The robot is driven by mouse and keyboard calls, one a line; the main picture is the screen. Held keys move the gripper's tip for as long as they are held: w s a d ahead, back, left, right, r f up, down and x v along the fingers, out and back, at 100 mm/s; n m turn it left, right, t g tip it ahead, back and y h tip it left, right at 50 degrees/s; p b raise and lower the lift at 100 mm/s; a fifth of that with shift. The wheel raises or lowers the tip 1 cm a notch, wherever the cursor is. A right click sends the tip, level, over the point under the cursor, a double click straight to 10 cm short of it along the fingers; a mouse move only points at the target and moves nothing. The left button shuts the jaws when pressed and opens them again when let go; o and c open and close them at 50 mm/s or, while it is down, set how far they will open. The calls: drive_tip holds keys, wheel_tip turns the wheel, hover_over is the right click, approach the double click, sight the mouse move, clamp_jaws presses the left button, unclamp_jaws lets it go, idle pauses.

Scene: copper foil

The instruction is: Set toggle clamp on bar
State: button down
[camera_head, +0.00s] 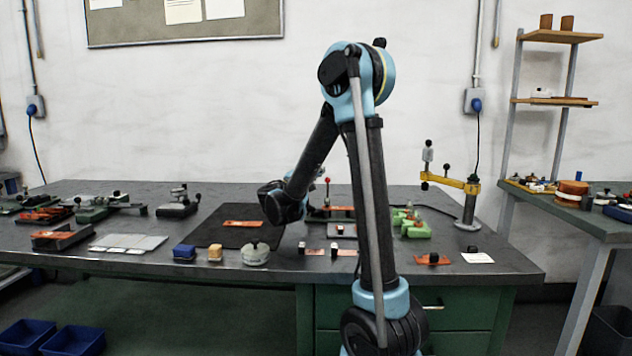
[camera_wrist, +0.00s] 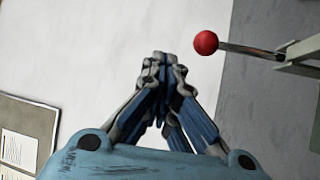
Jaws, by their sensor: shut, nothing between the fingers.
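The toggle clamp's red ball knob (camera_head: 327,180) stands up on its lever behind my wrist in the head view, above a dark green base (camera_head: 322,217). In the wrist view the red knob (camera_wrist: 206,42) is at the upper right of my fingers, with its metal lever (camera_wrist: 250,51) running right to a grey-green clamp arm (camera_wrist: 300,52). My gripper (camera_wrist: 162,62) is shut and empty, apart from the knob. In the head view my fingers are hidden behind my wrist. I cannot tell which part is the bar.
A copper strip (camera_head: 340,208) lies by the clamp base. A dark mat (camera_head: 215,238) with another strip is to the left. A green fixture (camera_head: 411,222) and a yellow-armed stand (camera_head: 468,205) are right. Blocks and a round pot (camera_head: 255,254) line the bench front.

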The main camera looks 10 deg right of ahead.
wheel_tip(320, 180, up, 6)
drive_tip(key=shift+r, duration=0.25)
idle(0.5)
